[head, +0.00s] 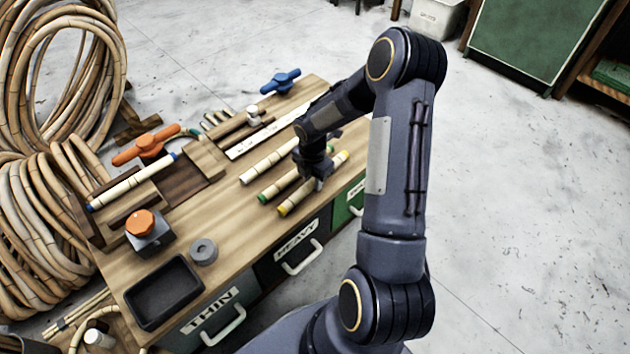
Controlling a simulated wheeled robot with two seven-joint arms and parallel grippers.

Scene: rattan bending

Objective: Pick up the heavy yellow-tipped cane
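The yellow-tipped cane (299,196) lies on the wooden bench top near its front edge, with yellow bands at both ends. My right gripper (319,182) points down over the middle of this cane and hides part of it. I cannot tell whether its fingers touch the cane or are open or shut. A green-tipped cane (279,187) lies just behind and roughly parallel, partly hidden by the gripper. A pale-tipped cane (268,162) lies farther back. My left gripper is not in view.
The bench (225,240) carries a black tray (163,291), a grey ring (204,251), an orange-knobbed block (144,229) and a blue-tipped cane (131,182) in a jig. Below are drawers marked THIN (213,312) and HEAVY (296,243). Cane coils (50,215) stand left.

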